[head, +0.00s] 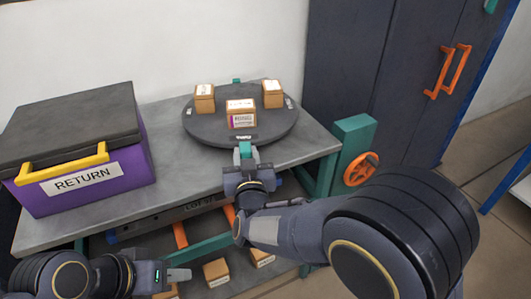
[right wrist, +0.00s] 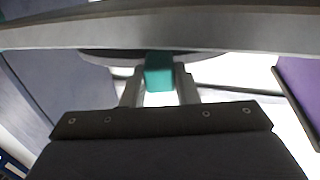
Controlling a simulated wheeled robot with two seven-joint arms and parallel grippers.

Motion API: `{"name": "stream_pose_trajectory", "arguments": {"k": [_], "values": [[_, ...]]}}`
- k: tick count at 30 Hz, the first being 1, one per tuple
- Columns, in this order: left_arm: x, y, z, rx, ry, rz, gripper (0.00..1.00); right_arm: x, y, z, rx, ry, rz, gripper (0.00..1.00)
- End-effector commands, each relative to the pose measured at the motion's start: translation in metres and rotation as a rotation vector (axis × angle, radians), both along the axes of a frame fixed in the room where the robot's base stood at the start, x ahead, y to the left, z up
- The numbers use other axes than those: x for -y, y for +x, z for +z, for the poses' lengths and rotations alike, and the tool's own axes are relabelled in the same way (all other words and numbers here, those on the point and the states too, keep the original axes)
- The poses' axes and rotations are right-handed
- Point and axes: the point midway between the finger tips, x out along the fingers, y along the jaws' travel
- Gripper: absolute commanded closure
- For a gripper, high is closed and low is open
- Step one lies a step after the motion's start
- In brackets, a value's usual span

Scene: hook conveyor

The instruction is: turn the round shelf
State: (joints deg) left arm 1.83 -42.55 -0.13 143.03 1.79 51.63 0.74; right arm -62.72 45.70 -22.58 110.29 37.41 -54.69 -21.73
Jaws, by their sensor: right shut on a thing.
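The round shelf (head: 206,126) is a dark grey disc on the grey table. Several small cardboard boxes stand on it: one back left (head: 204,98), one at the middle (head: 241,114) with a magenta-edged label, and one back right (head: 272,94). A teal handle (head: 245,147) is at its near edge, and another teal tab (head: 236,81) shows at its far edge. My right gripper (head: 245,160) is shut on the near handle; the right wrist view shows the teal block (right wrist: 158,72) between the two fingers. My left gripper (head: 178,274) is low at the front left, away from the shelf; its jaw gap is unclear.
A purple RETURN box (head: 130,172) with a grey lid and yellow handle stands on the table's left. More cardboard boxes (head: 215,272) lie on a lower level. A teal post with an orange wheel (head: 361,169) and a dark cabinet (head: 400,80) are at the right.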

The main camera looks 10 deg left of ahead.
Motion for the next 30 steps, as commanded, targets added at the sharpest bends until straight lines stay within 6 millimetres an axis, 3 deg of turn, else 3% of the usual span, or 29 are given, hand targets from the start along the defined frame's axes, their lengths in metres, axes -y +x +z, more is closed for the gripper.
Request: {"name": "stream_pose_trajectory", "arguments": {"k": [3, 15, 30], "values": [[0.000, 0.000, 0.011, 0.000, 0.000, 0.000, 0.64, -0.018, -0.004, 0.002, 0.000, -0.004, -0.040, 1.00], [0.000, 0.000, 0.039, 0.000, 0.000, 0.000, 0.64, -0.057, -0.008, 0.002, 0.000, -0.003, -0.218, 1.00], [0.000, 0.000, 0.054, 0.000, 0.000, 0.000, 0.64, -0.080, -0.007, 0.000, -0.001, -0.002, -0.329, 1.00]]}}
